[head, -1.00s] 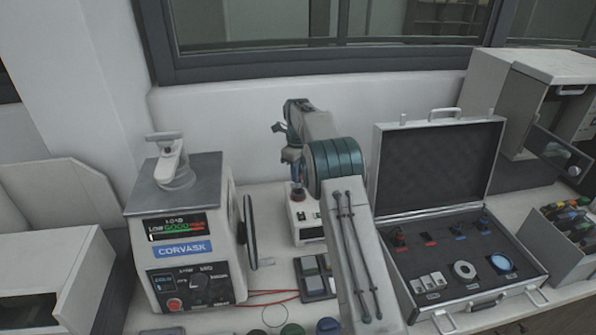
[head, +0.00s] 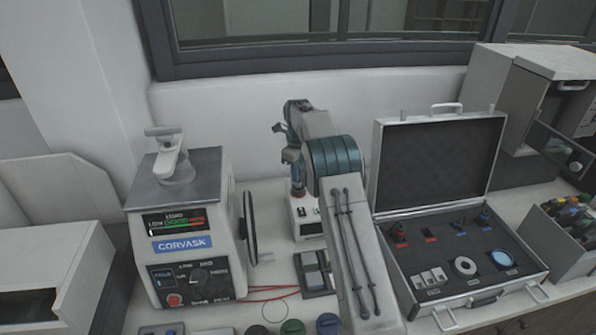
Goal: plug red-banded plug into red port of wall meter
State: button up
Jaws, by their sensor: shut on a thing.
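My gripper (head: 295,165) points down at the back of the bench, left of my arm's dark green joint. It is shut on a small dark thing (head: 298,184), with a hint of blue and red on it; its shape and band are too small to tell. Just below is a small white box (head: 306,226) with dark and red marks on its front. I cannot tell whether the held thing touches the box. No meter on the wall and no red port can be made out for sure. Red-marked pieces (head: 398,233) stand in the open case (head: 400,272).
Red leads (head: 270,293) and a grey tray (head: 315,272) lie between. The case's raised lid (head: 437,165) is close on the right. A tool bin (head: 565,238) stands far right.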

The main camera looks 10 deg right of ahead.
jog(key=shift+f, duration=0.1)
dwell(0.3)
jog(key=shift+f+b, duration=0.5)
jog(key=shift+f, duration=0.5)
jog(key=shift+f, duration=0.3)
jog(key=o, duration=1.5)
jog(key=shift+r, duration=0.1)
notch_tip(320, 180, up, 7)
jog(key=p, duration=0.4)
jog(key=shift+r, duration=0.2)
